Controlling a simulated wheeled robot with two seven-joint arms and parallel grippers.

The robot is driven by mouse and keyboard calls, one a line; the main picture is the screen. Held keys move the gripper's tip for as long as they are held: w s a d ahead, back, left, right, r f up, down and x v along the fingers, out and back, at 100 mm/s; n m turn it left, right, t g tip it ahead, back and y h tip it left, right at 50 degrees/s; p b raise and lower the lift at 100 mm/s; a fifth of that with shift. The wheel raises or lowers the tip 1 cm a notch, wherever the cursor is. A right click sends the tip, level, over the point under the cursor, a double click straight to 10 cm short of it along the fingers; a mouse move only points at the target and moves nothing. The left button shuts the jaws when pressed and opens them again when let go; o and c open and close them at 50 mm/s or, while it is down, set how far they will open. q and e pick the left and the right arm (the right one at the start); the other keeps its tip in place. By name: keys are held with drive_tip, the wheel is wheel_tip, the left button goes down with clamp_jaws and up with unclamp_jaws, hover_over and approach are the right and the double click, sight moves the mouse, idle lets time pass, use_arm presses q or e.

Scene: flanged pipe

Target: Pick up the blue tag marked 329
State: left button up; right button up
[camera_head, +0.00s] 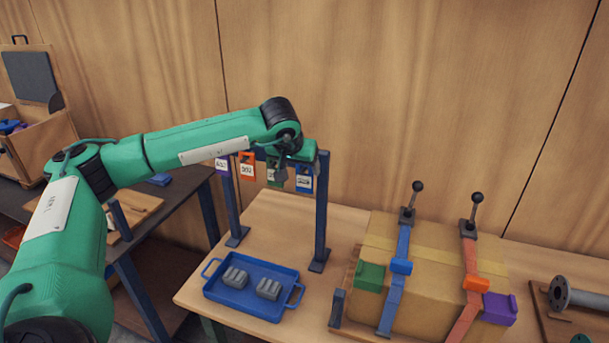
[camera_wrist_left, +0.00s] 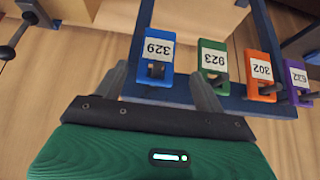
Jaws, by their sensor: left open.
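The blue tag marked 329 (camera_wrist_left: 157,58) hangs on the dark blue rack, and its label reads upside down in the left wrist view. It also shows in the head view (camera_head: 304,178), at the right end of the row of tags. My left gripper (camera_wrist_left: 165,78) is open, with one finger on each side of the blue tag in the picture. The right finger lies between the blue tag and the green tag 923 (camera_wrist_left: 213,62). I cannot tell whether a finger touches the tag. In the head view the left gripper (camera_head: 293,172) is at the rack, partly hiding the green tag.
An orange tag 302 (camera_wrist_left: 261,72) and a purple tag (camera_wrist_left: 297,80) hang farther along the rack (camera_head: 321,215). A blue tray (camera_head: 252,306) with two grey blocks is below. A strapped box (camera_head: 430,270) with upright levers stands to the right.

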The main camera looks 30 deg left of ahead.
sight(305, 175)
use_arm(q)
drive_tip(key=shift+w+f, duration=0.15)
drive_tip(key=shift+f, duration=0.1)
drive_tip(key=p+x, duration=0.3)
drive_tip(key=x, duration=0.1)
drive_tip(key=shift+w+d, duration=0.15)
drive_tip(key=shift+w, duration=0.05)
drive_tip(key=shift+w+f, duration=0.2)
drive_tip(key=shift+f, duration=0.3)
drive_tip(key=c, duration=1.1)
